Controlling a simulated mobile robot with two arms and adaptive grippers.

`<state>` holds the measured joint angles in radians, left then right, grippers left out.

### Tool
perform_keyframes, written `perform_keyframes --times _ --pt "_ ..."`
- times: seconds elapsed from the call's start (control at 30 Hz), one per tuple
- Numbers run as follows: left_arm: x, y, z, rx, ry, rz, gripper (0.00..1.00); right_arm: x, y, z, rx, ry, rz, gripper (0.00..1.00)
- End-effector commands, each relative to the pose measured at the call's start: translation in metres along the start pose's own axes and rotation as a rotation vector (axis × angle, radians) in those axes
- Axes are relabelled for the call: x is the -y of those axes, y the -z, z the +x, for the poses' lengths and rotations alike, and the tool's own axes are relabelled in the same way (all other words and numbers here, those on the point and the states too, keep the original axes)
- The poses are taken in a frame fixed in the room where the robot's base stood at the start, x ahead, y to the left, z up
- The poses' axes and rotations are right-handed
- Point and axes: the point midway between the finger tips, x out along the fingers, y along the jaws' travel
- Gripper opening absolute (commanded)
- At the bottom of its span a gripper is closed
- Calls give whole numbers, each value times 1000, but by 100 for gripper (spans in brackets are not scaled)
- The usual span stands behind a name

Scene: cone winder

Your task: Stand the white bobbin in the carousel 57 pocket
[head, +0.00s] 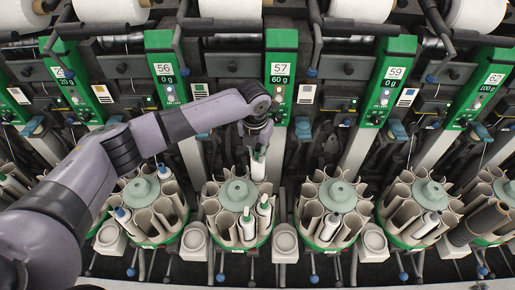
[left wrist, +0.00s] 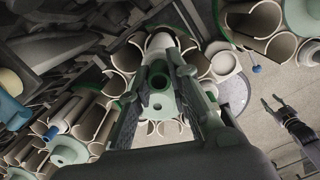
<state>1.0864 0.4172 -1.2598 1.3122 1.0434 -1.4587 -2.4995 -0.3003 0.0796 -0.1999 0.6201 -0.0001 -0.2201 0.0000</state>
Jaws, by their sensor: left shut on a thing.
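The white bobbin (head: 258,170) with a green top hangs upright in my left gripper (head: 258,150), over the back right of the carousel under the 57 sign (head: 282,66). I cannot tell whether its lower end is inside a pocket. In the left wrist view its green top (left wrist: 159,82) sits between the two fingers of my left gripper (left wrist: 160,100). The carousel 57 (head: 238,191) has a green hub and a ring of beige pockets. Two white bobbins stand at its front and right. My right gripper (left wrist: 272,104) shows in the left wrist view, open and empty; it is out of the head view.
Similar carousels stand left (head: 142,192) and right (head: 338,197), some holding bobbins. Small white cups (head: 285,241) sit between them. Green winder panels (head: 167,78) and white cones (head: 229,10) line the back. My left arm spans the left side.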

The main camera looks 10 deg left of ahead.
Motion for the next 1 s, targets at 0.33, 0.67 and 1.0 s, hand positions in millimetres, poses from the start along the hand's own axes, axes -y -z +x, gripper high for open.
perform_keyframes --times 0.33,0.67,1.0 --pt "0 2 19 0 0 0 0 0 -1 10 0 0 0 40" --pt "0 2 19 0 0 0 0 0 -1 10 0 0 0 40" --pt "1 4 36 0 1 1 0 0 -2 19 0 0 0 40"
